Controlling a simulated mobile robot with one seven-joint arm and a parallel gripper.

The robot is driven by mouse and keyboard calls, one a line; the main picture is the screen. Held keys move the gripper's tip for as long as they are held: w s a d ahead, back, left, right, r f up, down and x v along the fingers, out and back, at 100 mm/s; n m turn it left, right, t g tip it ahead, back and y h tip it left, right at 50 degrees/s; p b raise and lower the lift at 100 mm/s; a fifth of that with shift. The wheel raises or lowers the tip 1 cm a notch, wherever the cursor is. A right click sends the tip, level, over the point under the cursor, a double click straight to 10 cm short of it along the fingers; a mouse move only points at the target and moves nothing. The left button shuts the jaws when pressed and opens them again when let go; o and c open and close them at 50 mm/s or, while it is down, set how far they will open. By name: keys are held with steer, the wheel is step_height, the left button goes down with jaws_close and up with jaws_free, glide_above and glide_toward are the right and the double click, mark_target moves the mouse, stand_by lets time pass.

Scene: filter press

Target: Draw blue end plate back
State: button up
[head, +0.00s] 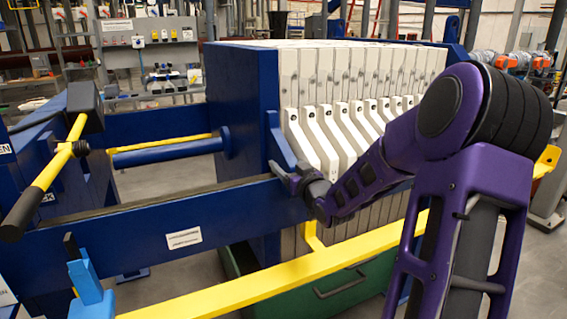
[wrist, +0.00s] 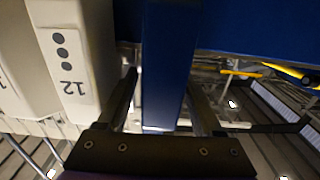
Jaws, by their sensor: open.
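The blue end plate (head: 238,115) stands upright at the left end of the white plate stack. A blue arm-like handle (head: 282,145) slopes down from its side toward the front rail. My gripper (head: 292,180) is at the lower end of this handle, just above the rail. In the wrist view my gripper (wrist: 165,88) is open, with one finger on each side of a blue bar (wrist: 168,50), which looks like the handle. I see a gap between the bar and each finger. The head view does not show the fingertips clearly.
White filter plates (head: 350,80) stand to the right; one marked 12 (wrist: 68,60) is close on the left in the wrist view. A blue rail (head: 160,220) and a yellow bar (head: 250,290) run in front. A blue ram rod (head: 165,152) extends left from the end plate.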

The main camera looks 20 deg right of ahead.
jaws_close()
stand_by(0.3)
stand_by(1.1)
